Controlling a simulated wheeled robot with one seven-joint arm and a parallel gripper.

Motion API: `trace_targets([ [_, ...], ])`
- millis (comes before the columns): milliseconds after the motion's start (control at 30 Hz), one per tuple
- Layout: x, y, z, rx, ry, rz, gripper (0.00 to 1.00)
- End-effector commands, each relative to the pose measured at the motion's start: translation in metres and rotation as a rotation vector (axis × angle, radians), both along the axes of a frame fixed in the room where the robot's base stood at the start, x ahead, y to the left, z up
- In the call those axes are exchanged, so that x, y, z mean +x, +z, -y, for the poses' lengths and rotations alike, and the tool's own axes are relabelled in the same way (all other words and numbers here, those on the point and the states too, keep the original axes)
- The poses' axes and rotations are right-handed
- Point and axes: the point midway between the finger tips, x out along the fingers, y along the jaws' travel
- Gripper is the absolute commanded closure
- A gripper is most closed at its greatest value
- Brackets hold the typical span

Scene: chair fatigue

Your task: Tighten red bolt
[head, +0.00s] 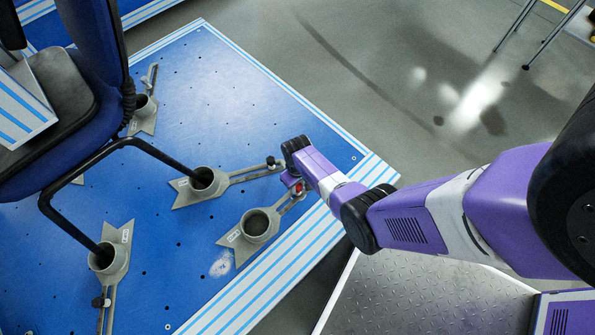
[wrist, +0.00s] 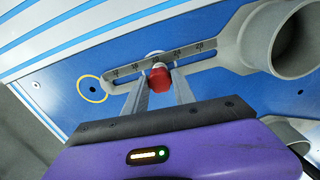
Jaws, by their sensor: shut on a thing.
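The red bolt (wrist: 160,77) sits on the slotted grey arm of a bracket (wrist: 205,50) in the wrist view. My gripper (wrist: 160,88) has its two grey fingers on either side of the bolt and is shut on it. In the head view, the red bolt (head: 298,187) shows small beside the end of my purple arm. My gripper (head: 294,181) there is partly hidden by the arm. The bracket has a round cup (head: 257,224) that stands empty. A yellow ring (wrist: 91,89) surrounds a dark hole in the blue plate, left of the bolt.
The blue platform (head: 235,110) has striped edges and several holes. A blue chair (head: 70,110) on the left has black legs in other grey cups (head: 203,182). A neighbouring bracket has a dark bolt (head: 271,162). Grey floor (head: 400,90) lies open beyond the platform.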

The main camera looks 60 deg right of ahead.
Motion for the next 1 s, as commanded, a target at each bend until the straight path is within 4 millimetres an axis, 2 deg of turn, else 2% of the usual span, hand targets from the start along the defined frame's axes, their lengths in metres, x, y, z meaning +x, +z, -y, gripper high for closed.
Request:
trace_targets([
  [233, 0.0008, 0.0009, 0.0005, -0.001, -0.255, 0.002, 1.0],
  [667, 0.0009, 0.0007, 0.0008, -0.002, -0.33, 0.002, 1.0],
  [1000, 0.0004, 0.0005, 0.0003, -0.001, -0.64, 0.0, 1.0],
])
